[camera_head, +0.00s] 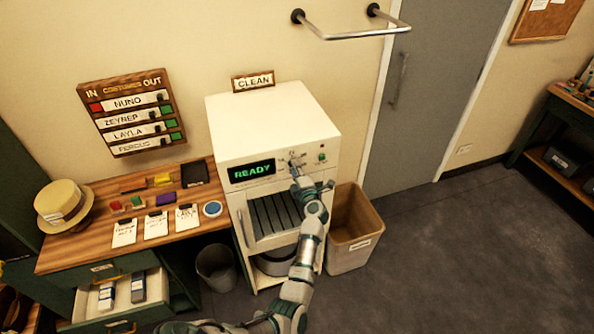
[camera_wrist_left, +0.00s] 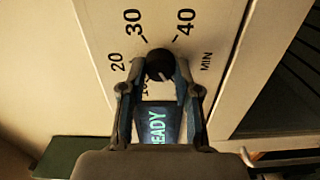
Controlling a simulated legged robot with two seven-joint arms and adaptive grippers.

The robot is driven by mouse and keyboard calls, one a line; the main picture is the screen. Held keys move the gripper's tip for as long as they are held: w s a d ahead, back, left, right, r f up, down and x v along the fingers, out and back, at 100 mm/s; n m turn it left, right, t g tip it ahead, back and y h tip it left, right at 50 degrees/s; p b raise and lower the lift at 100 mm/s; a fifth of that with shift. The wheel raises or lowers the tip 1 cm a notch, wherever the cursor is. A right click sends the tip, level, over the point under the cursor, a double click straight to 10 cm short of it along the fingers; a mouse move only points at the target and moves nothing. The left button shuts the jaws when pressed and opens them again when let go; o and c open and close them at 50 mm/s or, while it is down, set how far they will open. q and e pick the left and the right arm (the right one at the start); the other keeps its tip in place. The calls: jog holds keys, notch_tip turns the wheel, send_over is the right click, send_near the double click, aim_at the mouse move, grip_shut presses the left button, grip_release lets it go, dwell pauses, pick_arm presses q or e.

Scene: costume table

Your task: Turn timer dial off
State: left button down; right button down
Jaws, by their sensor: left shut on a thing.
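The timer dial (camera_wrist_left: 160,66) is a small dark round knob with a light pointer mark, set in the pale front panel of the white cabinet machine (camera_head: 262,125). My left gripper (camera_wrist_left: 160,80) is shut on the dial, one finger on each side. My right gripper is not in view.
A small green-lit control (camera_head: 322,157) sits right of the dial. A tan bin (camera_head: 352,230) stands right of the machine. A wooden desk (camera_head: 100,205) with cards and a straw hat (camera_head: 63,205) is at left. A metal rail (camera_head: 350,34) is on the wall above.

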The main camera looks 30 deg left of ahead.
pick_arm(q)
jog(key=shift+a+r+n, duration=0.15)
jog(key=shift+n, duration=0.25)
jog(key=c, duration=0.9)
grip_release()
jog(key=shift+c, duration=0.2)
jog(key=shift+o, duration=0.6)
jog(key=shift+w+a+f, duration=0.1)
jog(key=shift+a+f, duration=0.05)
jog(key=shift+f, duration=0.1)
jog(key=v, duration=0.7)
jog(key=shift+d, duration=0.25)
jog(key=shift+a+f, duration=0.1)
jog(key=shift+a, duration=0.15)
